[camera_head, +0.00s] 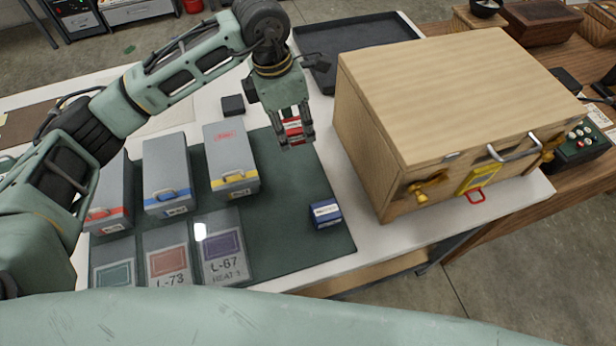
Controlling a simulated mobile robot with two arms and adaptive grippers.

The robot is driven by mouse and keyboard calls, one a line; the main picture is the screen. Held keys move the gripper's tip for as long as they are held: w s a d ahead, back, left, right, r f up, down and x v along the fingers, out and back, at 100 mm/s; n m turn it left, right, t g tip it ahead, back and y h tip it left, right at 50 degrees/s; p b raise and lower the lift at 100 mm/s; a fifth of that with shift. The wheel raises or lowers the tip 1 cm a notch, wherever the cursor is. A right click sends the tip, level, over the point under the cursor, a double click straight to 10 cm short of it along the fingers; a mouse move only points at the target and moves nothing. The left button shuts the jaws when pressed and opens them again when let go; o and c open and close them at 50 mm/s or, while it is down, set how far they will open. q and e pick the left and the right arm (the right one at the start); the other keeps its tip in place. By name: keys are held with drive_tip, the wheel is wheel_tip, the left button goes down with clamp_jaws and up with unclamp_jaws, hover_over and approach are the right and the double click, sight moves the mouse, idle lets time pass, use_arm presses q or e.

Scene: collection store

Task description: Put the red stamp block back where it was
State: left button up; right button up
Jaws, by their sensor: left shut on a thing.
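My left gripper (297,138) is above the right part of the dark green mat (285,190), pointing down. It is shut on the red stamp block (292,127), which has a red and white face partly covered by the fingers. The block appears held above the mat; the exact height is hard to tell. A blue block (326,213) with a white label sits on the mat nearer to me, to the right of and below the gripper in the picture. My right gripper is not in view.
Grey boxes with red (108,190), blue (167,175) and yellow (231,160) trim stand on the mat's left side, with label cards (222,245) before them. A large wooden cabinet (440,95) stands close right. A black tray (330,80) and small dark block (233,105) lie behind.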

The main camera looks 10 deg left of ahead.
use_arm(q)
drive_tip(key=d, duration=0.2)
drive_tip(key=s+d, duration=0.1)
drive_tip(key=shift+d+f+b, duration=0.15)
drive_tip(key=shift+f+b, duration=0.1)
drive_tip(key=shift+b, duration=0.05)
drive_tip(key=p, duration=0.2)
hover_over(311, 171)
drive_tip(key=f, duration=0.5)
drive_tip(key=shift+s+a, duration=0.15)
drive_tip(key=shift+a, duration=0.15)
wheel_tip(311, 171, down, 4)
drive_tip(key=shift+f+p, duration=0.2)
drive_tip(key=shift+p, duration=0.4)
drive_tip(key=shift+f+b, duration=0.3)
drive_tip(key=o, duration=0.9)
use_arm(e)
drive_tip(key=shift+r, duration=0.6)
use_arm(q)
drive_tip(key=shift+r, duration=0.1)
